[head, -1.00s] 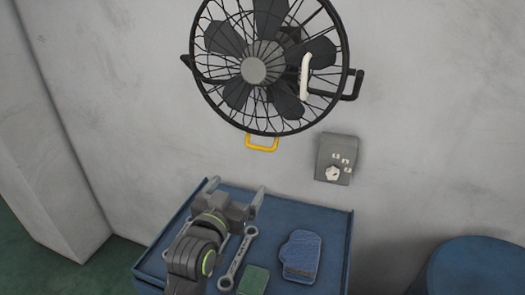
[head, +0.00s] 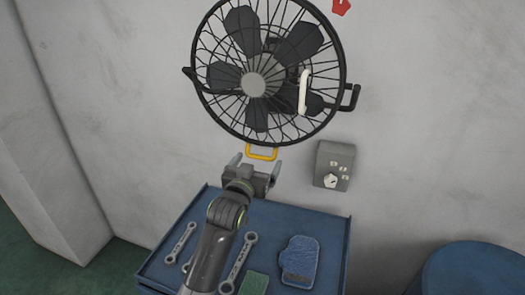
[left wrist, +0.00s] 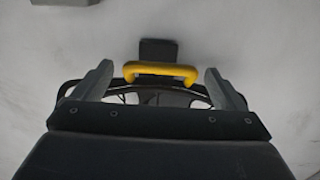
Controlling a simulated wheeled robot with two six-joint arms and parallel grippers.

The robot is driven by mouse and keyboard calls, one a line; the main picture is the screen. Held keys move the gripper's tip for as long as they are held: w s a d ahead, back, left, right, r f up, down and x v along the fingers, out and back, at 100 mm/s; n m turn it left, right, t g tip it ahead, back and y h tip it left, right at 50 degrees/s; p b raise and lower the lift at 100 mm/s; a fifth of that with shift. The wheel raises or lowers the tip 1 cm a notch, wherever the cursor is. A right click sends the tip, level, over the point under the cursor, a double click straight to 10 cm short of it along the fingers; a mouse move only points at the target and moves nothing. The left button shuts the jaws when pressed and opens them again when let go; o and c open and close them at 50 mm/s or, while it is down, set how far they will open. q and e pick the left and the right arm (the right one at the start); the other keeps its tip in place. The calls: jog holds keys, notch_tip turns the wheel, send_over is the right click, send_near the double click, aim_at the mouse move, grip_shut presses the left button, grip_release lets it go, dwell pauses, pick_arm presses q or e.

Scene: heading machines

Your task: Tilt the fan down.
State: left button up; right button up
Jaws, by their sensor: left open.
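The black wall fan (head: 253,84) with a round wire cage is at the top middle of the head view. A yellow handle (head: 261,153) hangs at the bottom of its cage. My left gripper (head: 256,163) is open just below and in front of this handle. In the left wrist view the yellow handle (left wrist: 161,70) lies between the two spread fingers (left wrist: 158,82), near their tips, and I cannot tell whether they touch it. Part of the cage shows behind the fingers. My right gripper is in no view.
A blue cart top (head: 270,222) below the fan carries two wrenches (head: 238,262), a blue cloth (head: 299,258) and a green pad (head: 254,284). A grey control box (head: 333,165) with a knob is on the wall to the right. A blue drum (head: 476,268) stands at lower right.

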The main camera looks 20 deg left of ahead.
pick_arm(q)
jog(key=shift+w+d+p, duration=0.1)
jog(key=shift+w+p, duration=0.4)
jog(key=shift+w, duration=2)
jog(key=shift+c, duration=0.3)
